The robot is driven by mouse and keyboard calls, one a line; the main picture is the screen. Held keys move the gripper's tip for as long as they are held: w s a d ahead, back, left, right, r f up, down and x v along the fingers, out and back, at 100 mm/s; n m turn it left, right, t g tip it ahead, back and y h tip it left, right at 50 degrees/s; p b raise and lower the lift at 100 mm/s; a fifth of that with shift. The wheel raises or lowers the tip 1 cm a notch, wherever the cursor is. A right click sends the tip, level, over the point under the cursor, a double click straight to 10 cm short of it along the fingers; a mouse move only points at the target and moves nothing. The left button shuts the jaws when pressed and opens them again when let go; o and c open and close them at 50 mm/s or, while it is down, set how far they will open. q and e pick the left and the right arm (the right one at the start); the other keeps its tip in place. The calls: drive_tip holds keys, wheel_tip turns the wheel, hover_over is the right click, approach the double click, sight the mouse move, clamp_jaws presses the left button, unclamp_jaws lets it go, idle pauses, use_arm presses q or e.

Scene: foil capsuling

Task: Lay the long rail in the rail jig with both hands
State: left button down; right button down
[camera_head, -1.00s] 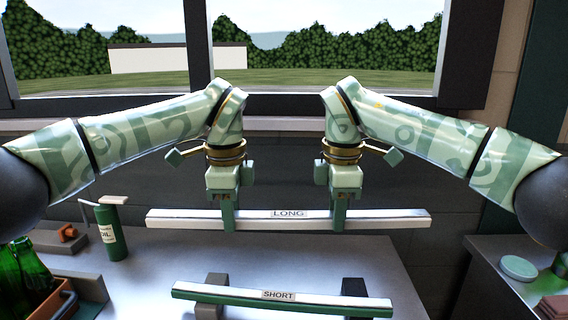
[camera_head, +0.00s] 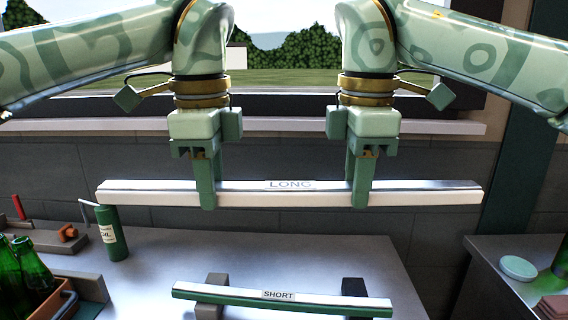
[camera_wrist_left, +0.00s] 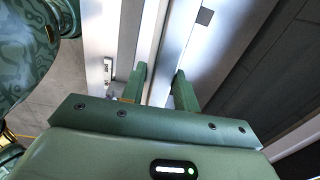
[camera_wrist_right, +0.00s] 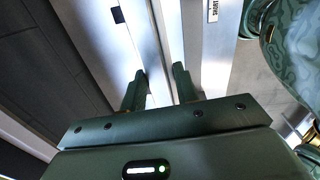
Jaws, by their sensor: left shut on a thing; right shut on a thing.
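The long rail (camera_head: 285,198), a pale bar labelled LONG, is level in the air above the back of the grey bench. My left gripper (camera_head: 207,188) is shut on it left of the label, and my right gripper (camera_head: 358,188) is shut on it right of the label. Both wrist views show the rail between the fingers, in the left one (camera_wrist_left: 164,60) and the right one (camera_wrist_right: 166,50). The short rail (camera_head: 330,301), labelled SHORT, lies below and in front on a grey block (camera_head: 216,281) and a black block (camera_head: 353,287). I cannot tell which part is the rail jig.
A green oil bottle (camera_head: 112,235) stands on the bench (camera_head: 250,256) under the long rail's left end. Green glass bottles (camera_head: 30,270) stand in a crate at the left. A separate right-hand surface (camera_head: 490,252) holds a pale green disc (camera_head: 518,268).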

use_arm(q)
drive_tip(key=shift+s+r, duration=0.4)
use_arm(e)
drive_tip(key=shift+s+r, duration=0.4)
use_arm(q)
drive_tip(key=shift+f, duration=0.1)
